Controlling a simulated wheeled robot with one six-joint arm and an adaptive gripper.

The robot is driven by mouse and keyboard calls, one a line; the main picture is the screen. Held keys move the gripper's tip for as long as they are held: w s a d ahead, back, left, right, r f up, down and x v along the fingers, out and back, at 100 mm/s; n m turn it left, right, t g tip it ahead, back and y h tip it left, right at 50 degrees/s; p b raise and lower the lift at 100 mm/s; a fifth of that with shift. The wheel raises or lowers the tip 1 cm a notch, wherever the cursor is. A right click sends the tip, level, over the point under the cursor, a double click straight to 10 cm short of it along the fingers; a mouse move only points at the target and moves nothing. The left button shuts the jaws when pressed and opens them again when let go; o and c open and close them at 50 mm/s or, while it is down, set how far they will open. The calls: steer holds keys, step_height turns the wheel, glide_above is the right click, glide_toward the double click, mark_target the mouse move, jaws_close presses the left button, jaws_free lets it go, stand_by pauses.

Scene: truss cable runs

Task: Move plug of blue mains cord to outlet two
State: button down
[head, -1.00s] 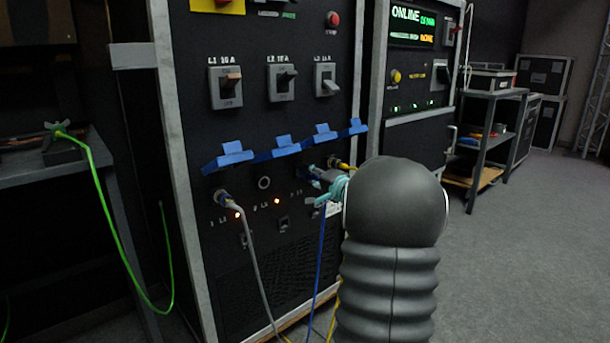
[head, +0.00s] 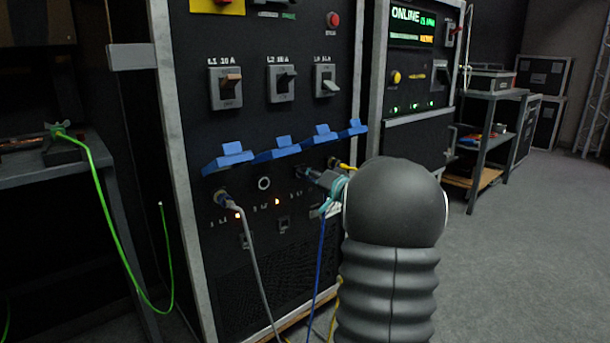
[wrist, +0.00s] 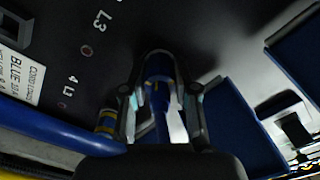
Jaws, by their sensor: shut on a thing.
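The blue mains cord (head: 319,255) hangs from its plug at the third outlet position on the black rack panel. My gripper (head: 330,182) is at that plug, partly hidden behind my own arm. In the wrist view the blue plug (wrist: 158,72) sits between the two fingers of my gripper (wrist: 160,95), which are shut on it. I cannot tell whether the plug is fully seated. Outlet two (head: 264,183) is an empty round socket to the left, with a lit orange lamp below it.
A grey cord's plug (head: 222,197) fills outlet one, left of outlet two. A yellow plug (head: 343,165) is at the right. Raised blue covers (head: 275,150) stick out above the outlets. A green cord (head: 105,190) hangs from the left bench. Floor at right is clear.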

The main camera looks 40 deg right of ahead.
steer(key=shift+r, duration=0.15)
steer(key=shift+a+n, duration=0.1)
steer(key=shift+n, duration=1.3)
steer(key=shift+s, duration=0.1)
steer(key=shift+s+d, duration=0.15)
steer(key=shift+s, duration=1)
steer(key=shift+s+d, duration=0.1)
steer(key=shift+s, duration=1)
